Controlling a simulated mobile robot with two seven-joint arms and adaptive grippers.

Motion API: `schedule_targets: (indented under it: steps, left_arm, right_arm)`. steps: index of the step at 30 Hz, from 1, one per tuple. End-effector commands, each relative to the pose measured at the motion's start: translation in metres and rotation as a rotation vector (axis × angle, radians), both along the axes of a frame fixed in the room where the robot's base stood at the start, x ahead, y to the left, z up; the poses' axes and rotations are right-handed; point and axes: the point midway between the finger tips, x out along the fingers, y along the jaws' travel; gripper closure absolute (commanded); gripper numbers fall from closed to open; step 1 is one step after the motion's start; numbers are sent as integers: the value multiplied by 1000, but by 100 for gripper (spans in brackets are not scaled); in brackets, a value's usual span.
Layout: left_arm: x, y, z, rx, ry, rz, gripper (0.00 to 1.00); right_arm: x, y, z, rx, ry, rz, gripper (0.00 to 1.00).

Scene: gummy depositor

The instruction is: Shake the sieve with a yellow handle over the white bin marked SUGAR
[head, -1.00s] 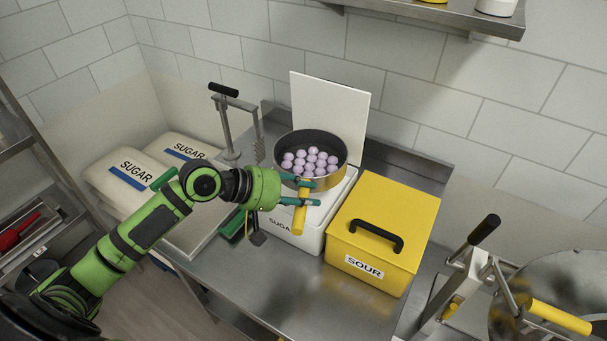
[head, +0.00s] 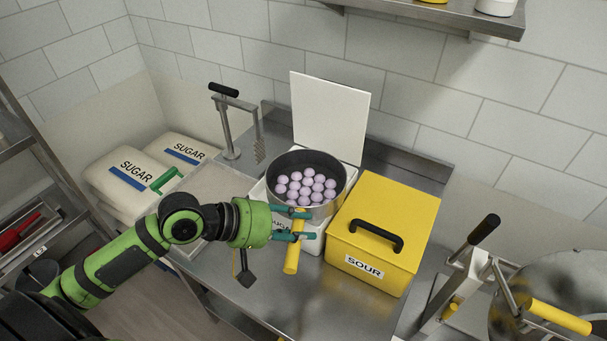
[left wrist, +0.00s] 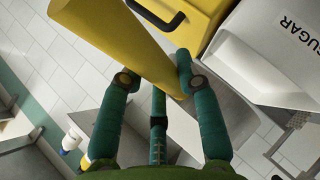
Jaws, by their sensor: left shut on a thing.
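The sieve (head: 328,207) is a round metal pan with several pale purple balls (head: 306,187) in it. Its yellow handle (head: 292,257) points toward me and also shows large in the left wrist view (left wrist: 120,40). My left gripper (head: 301,225) is shut on this handle, its teal fingers on both sides. The white bin (head: 313,242) is beneath the sieve, which hides most of its opening; its raised white lid (head: 330,115) stands behind. In the left wrist view, the bin (left wrist: 270,55) shows its SUGAR label. My right gripper is not in view.
A yellow SOUR box (head: 385,225) with a black handle stands close on the right. White SUGAR sacks (head: 120,180) lie at left, beside a shallow tray (head: 215,185). A metal stand (head: 228,130) rises behind. Bare steel counter (head: 310,300) is in front.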

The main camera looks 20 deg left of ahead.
Motion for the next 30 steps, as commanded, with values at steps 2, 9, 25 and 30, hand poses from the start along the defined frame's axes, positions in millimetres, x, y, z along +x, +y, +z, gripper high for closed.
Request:
schedule_targets:
  steps: [2,9,25,30]
  left_arm:
    - [-6,-2,1,0,-3,-1,100]
    - [-25,-7,0,0,-1,-1,100]
    - [-41,-11,2,0,-5,-1,100]
    - [-41,-11,1,0,-5,-1,100]
  right_arm:
    - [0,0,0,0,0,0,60]
    - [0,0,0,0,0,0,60]
    - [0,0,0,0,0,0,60]
    - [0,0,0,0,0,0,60]
